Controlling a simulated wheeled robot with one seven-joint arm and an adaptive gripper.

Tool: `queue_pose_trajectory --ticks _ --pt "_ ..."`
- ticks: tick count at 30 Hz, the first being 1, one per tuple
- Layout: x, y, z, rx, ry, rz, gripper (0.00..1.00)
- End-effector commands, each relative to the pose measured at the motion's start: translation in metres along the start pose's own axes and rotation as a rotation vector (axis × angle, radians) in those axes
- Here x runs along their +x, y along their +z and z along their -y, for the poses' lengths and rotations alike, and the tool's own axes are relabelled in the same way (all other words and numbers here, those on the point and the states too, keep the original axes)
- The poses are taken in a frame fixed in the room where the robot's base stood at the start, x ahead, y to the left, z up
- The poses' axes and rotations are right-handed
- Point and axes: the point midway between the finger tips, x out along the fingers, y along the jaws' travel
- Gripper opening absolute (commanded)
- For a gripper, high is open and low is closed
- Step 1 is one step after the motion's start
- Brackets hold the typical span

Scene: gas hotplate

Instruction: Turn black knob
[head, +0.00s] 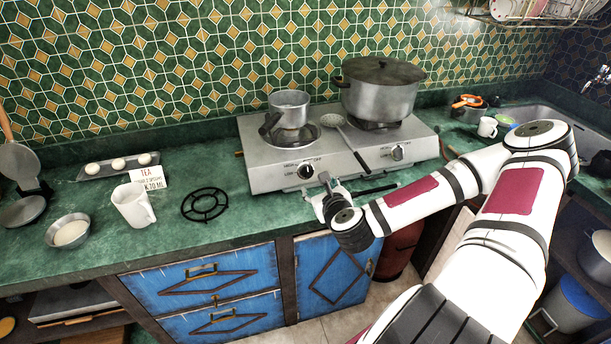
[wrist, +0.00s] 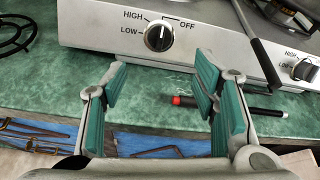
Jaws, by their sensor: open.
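The black knob (wrist: 160,36) is on the front panel of the steel hotplate (head: 262,177), on the left, between the labels LOW, HIGH and OFF. It also shows in the head view (head: 306,171). Its pale mark points up and slightly right in the wrist view. A second, greyer knob (head: 397,153) is at the panel's right and is partly cut off in the wrist view. My gripper (wrist: 160,84) is open and empty, its green-padded fingers apart in front of and below the black knob, not touching it. In the head view my gripper (head: 322,188) is near the counter's front edge.
A skimmer (head: 345,140) lies across the hotplate, its handle overhanging the front between the knobs. A small pot (head: 290,107) and a large lidded pot (head: 380,92) stand on top. A thin black red-ended tool (wrist: 230,106) lies on the counter beneath. A black trivet (head: 205,204) lies left.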

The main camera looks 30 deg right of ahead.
Motion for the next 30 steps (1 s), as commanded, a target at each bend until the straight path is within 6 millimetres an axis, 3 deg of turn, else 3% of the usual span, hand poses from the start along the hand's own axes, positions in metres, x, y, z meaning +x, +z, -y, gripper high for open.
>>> queue_pose_trajectory --ticks 18,24,30 --pt "0.103 -0.001 -0.001 -0.005 0.001 0.000 0.54" --pt "0.124 -0.001 -0.001 -0.005 0.002 0.000 0.54" --pt "0.131 -0.001 -0.001 -0.005 0.003 0.000 0.54"
